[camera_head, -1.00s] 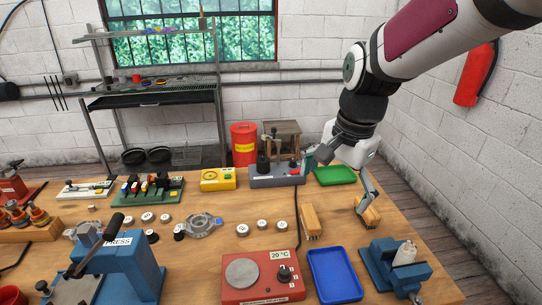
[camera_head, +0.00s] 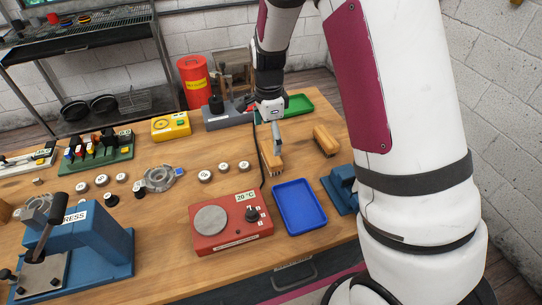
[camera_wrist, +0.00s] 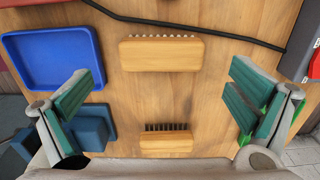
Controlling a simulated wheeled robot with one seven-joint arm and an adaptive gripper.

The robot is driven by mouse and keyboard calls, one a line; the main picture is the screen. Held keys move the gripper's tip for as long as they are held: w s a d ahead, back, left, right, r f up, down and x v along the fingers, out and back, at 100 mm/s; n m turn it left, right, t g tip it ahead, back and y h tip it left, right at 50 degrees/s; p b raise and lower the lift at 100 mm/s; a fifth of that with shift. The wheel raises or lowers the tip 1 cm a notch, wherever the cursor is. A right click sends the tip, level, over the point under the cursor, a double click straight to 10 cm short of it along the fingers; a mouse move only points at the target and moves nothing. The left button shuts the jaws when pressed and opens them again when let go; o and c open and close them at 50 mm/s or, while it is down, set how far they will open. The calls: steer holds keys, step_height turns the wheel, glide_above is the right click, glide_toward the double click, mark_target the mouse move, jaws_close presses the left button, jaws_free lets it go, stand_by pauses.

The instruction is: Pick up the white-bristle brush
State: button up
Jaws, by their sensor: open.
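The white-bristle brush (camera_head: 268,164) lies on the bench behind the blue tray, a wooden block partly covered by my gripper in the head view. In the wrist view the same brush (camera_wrist: 160,55) is at the upper middle, with pale bristle tufts along its upper edge. My gripper (camera_head: 273,142) is above this brush. In the wrist view my gripper (camera_wrist: 162,85) has its green-padded fingers wide apart and nothing between them; the brush is a little above the line between the fingertips. A second brush with dark bristles (camera_wrist: 166,142) lies below it, also to the right in the head view (camera_head: 325,141).
The blue tray (camera_head: 281,221) and red hot plate (camera_head: 206,248) are in front. A black cable (camera_wrist: 190,27) runs close beside the white-bristle brush. A green tray (camera_head: 306,106) and grey fixture (camera_head: 214,121) stand behind. A blue vise (camera_head: 340,187) is at the right.

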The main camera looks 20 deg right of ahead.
mark_target(271, 151)
steer(key=shift+w+d+f+p, duration=0.15)
steer(key=shift+f+p, duration=0.15)
steer(key=shift+f, duration=1.5)
steer(key=shift+d+f+p, duration=0.15)
steer(key=shift+f+p, duration=0.15)
steer(key=shift+f, duration=1.45)
steer(key=c, duration=1)
